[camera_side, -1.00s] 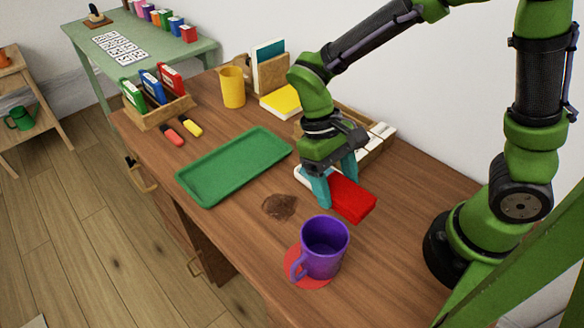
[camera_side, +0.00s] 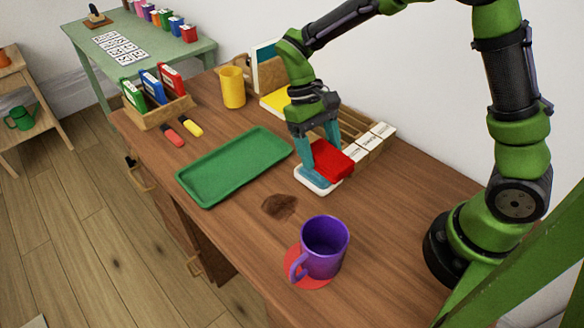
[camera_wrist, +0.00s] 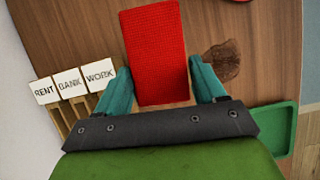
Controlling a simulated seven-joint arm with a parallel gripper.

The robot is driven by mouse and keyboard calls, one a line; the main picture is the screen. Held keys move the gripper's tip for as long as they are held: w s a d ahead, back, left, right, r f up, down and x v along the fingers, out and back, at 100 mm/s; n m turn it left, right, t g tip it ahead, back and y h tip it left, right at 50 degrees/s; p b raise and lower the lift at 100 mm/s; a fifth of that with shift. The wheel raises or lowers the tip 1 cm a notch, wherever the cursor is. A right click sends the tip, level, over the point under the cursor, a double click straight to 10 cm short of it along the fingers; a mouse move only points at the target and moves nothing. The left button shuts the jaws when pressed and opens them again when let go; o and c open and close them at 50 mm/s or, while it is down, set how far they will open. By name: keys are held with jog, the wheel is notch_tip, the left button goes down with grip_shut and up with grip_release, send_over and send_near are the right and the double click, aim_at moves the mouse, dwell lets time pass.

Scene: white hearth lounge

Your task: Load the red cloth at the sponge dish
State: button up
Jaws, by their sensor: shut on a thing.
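My gripper (camera_side: 317,165) points down and is shut on the red cloth (camera_side: 333,158), a folded, thick block. In the wrist view the red cloth (camera_wrist: 155,50) sits between the two teal fingers and sticks out away from the palm. The sponge dish (camera_side: 318,184), white with a pale blue inside, lies on the desk directly under the fingers and cloth in the side view. Most of its inside is hidden by them. I cannot tell whether the cloth touches the dish. The wrist view does not show the dish.
A wooden sorter with labelled cards (camera_side: 376,137) stands close behind the dish. A green tray (camera_side: 232,166) is to the left. A brown stain (camera_side: 279,206) and a purple mug (camera_side: 325,246) on a red coaster (camera_side: 310,272) lie in front. The desk right of the mug is clear.

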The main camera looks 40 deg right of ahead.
jog(key=w, duration=0.1)
jog(key=w+d, duration=0.2)
jog(key=shift+w+r+n, duration=0.2)
jog(key=shift+r+n, duration=0.05)
jog(key=shift+n, duration=0.05)
jog(key=shift+w+f, duration=0.2)
jog(key=shift+f, duration=2.5)
jog(key=shift+f, duration=0.6)
notch_tip(320, 180, up, 7)
dwell(0.5)
dwell(0.4)
